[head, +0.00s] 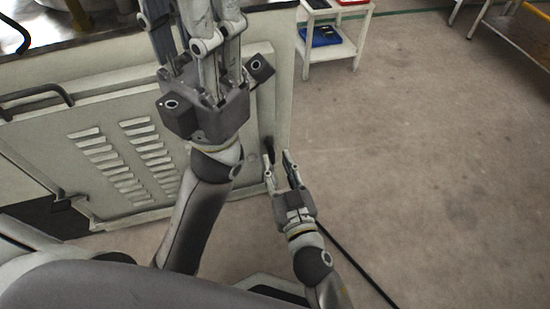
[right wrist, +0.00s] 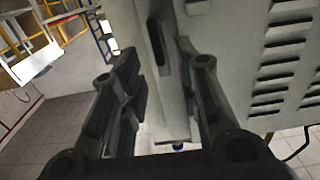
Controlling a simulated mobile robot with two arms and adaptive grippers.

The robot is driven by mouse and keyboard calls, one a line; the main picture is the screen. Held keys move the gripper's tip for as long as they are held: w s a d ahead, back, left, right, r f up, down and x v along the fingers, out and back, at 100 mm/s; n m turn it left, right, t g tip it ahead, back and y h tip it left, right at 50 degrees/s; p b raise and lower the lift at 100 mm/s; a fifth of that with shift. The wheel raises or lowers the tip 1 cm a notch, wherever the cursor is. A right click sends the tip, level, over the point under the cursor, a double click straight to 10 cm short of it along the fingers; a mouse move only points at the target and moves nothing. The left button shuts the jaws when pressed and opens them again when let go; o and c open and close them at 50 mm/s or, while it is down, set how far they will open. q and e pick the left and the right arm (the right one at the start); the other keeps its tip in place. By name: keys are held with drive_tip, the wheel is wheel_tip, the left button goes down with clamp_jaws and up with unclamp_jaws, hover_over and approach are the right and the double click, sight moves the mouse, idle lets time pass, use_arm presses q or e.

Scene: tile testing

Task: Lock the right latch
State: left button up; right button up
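A pale cabinet panel (head: 100,104) with louvred vents stands at the left in the head view. A small dark part (head: 268,143), likely the right latch, sits at its right edge. In the right wrist view, a dark elongated part (right wrist: 157,42), likely the same latch, shows on the panel (right wrist: 228,60) between the finger directions. My right gripper (head: 278,158) is open and empty, with its fingertips close to the latch; contact cannot be told. It also shows in the right wrist view (right wrist: 165,66). My left gripper (head: 205,50) is raised before the panel, its fingertips cut off at the top.
A dark bar handle (head: 36,95) is at the panel's upper left. A white shelf (head: 335,50) with a blue bin (head: 320,36) stands at the back. The floor (head: 440,150) to the right is mostly clear, with a black cable (head: 357,266) along it.

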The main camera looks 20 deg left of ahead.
sight(272, 151)
drive_tip(key=shift+x, duration=1.3)
clamp_jaws()
